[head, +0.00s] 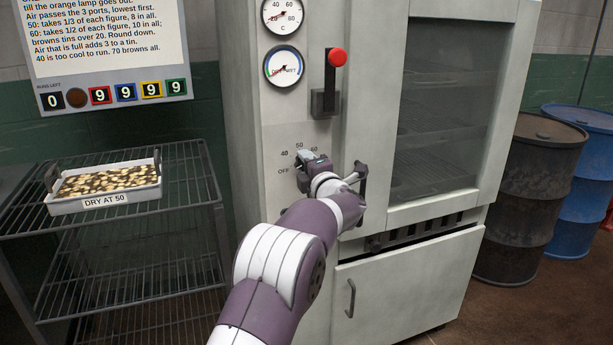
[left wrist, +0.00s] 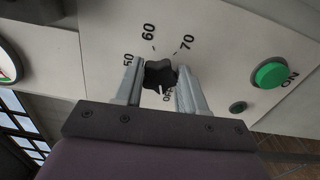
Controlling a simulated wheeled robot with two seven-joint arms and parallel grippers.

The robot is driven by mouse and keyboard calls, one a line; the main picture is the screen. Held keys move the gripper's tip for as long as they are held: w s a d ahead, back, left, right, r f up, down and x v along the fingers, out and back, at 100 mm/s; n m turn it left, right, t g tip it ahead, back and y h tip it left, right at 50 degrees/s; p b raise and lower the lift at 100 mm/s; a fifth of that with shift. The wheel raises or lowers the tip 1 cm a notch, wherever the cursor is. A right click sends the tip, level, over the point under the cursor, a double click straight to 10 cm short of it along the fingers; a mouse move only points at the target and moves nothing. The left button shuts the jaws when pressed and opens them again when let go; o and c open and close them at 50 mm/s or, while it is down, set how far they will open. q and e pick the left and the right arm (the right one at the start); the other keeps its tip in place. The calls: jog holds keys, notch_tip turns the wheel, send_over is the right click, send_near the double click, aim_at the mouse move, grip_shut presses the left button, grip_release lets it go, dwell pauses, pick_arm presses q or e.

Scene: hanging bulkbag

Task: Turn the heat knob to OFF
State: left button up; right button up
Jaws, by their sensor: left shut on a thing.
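The heat knob (left wrist: 158,73) is black and lobed. It sits on the pale cabinet panel, with 50, 60, 70 and OFF printed around it. My left gripper (left wrist: 157,80) is shut on the knob, one finger on each side. In the head view, my left gripper (head: 313,163) covers the knob, and the labels OFF, 40, 50 and 60 show around it. A small white mark shows at the knob's lower edge near OFF in the left wrist view, but I cannot tell for sure where the knob points. My right gripper is not in view.
A green ON button (left wrist: 271,73) sits near the knob. Above are a red-ended lever (head: 338,58) and two dials. A glass door (head: 436,105) is shut at the right. A tray labelled DRY AT 50 (head: 92,204) stands on a wire rack. Drums (head: 526,200) stand far right.

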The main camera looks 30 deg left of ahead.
pick_arm(q)
jog(key=shift+f+n+b, duration=0.15)
jog(key=shift+n+b, duration=0.35)
jog(key=shift+n, duration=0.3)
jog(key=o, duration=1.1)
jog(key=shift+c, duration=0.2)
jog(key=v, duration=1.2)
jog(key=shift+s+d, duration=0.15)
jog(key=shift+d, duration=0.1)
